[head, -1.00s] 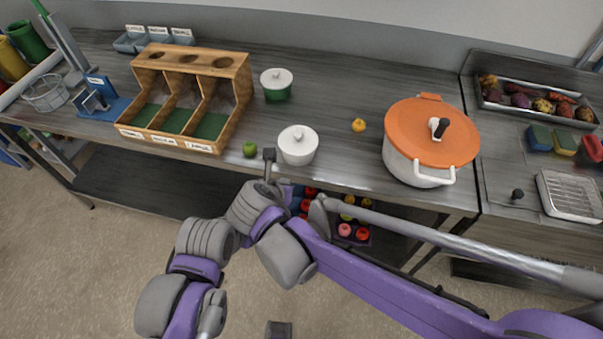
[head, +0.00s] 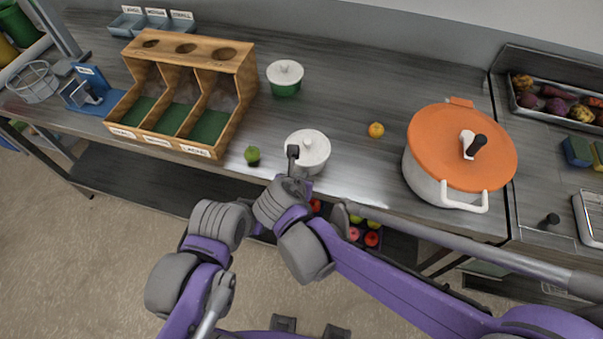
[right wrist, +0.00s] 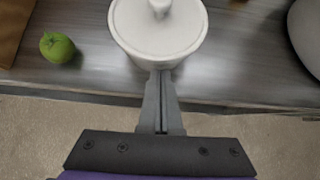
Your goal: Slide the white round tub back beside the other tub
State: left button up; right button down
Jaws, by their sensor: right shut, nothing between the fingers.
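The white round tub (head: 313,146), with a white knobbed lid, stands upright near the front edge of the counter. The other tub (head: 286,88), green with a white lid, stands farther back and slightly left, with bare counter between them. My right gripper (head: 292,152) is shut and empty at the front left side of the white tub. In the right wrist view, its closed fingertips (right wrist: 160,76) meet the near side of the white tub (right wrist: 158,42); I cannot tell whether they touch. My left gripper is not in view.
A green apple (head: 252,156) lies left of the white tub, near a wooden divided box (head: 232,62). An orange fruit (head: 376,130) and a large orange-lidded pot (head: 460,150) are to the right. The counter behind the tubs is clear.

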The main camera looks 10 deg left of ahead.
aim_at(315, 133)
jog(key=shift+s, duration=0.2)
jog(key=w, duration=0.7)
jog(key=w+b, duration=0.1)
jog(key=w, duration=0.7)
jog(key=shift+d+f+b, duration=0.1)
jog(key=shift+d+b, duration=0.1)
jog(key=shift+b, duration=0.1)
jog(key=w, duration=1.3)
jog(key=shift+w+d, duration=0.1)
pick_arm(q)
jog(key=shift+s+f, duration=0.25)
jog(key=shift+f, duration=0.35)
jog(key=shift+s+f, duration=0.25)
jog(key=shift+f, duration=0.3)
